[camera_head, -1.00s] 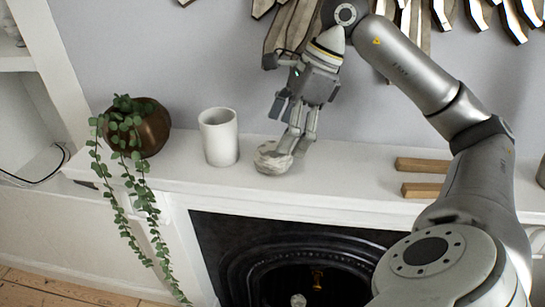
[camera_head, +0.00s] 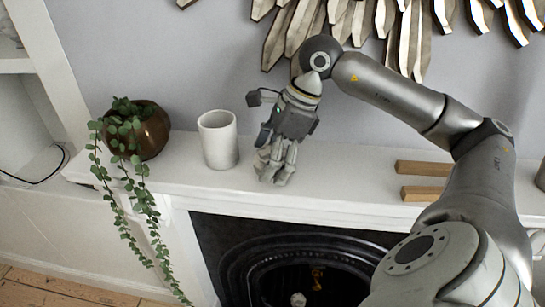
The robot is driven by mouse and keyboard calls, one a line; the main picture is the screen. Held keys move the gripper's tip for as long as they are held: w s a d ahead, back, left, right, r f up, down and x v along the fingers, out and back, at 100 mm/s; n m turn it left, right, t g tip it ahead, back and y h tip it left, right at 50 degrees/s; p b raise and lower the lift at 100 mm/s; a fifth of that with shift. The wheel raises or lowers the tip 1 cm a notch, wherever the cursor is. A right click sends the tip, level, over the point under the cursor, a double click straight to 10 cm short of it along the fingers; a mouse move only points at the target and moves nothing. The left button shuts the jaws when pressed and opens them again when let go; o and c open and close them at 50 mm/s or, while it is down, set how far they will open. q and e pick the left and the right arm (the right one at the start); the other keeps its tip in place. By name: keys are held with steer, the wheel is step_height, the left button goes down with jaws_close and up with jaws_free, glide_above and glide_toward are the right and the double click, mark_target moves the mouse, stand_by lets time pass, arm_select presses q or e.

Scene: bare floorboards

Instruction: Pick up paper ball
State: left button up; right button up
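My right gripper (camera_head: 274,173) points down at the white mantel shelf (camera_head: 330,180), to the right of the white cup. Its fingers are over the spot where the crumpled pale paper ball lay. The ball cannot be made out clearly now; the fingers hide that spot. I cannot tell whether the fingers are open or closed on it. My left gripper is not in view.
A white cup (camera_head: 218,140) stands close to the left of the gripper. A brown pot (camera_head: 152,130) with a trailing plant is further left. Wooden blocks (camera_head: 424,168) lie to the right. A dark fireplace (camera_head: 235,250) is below, and a spiky wall ornament (camera_head: 405,30) hangs above.

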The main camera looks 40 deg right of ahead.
steer(key=c, duration=0.6)
steer(key=shift+o, duration=0.2)
steer(key=shift+r, duration=0.15)
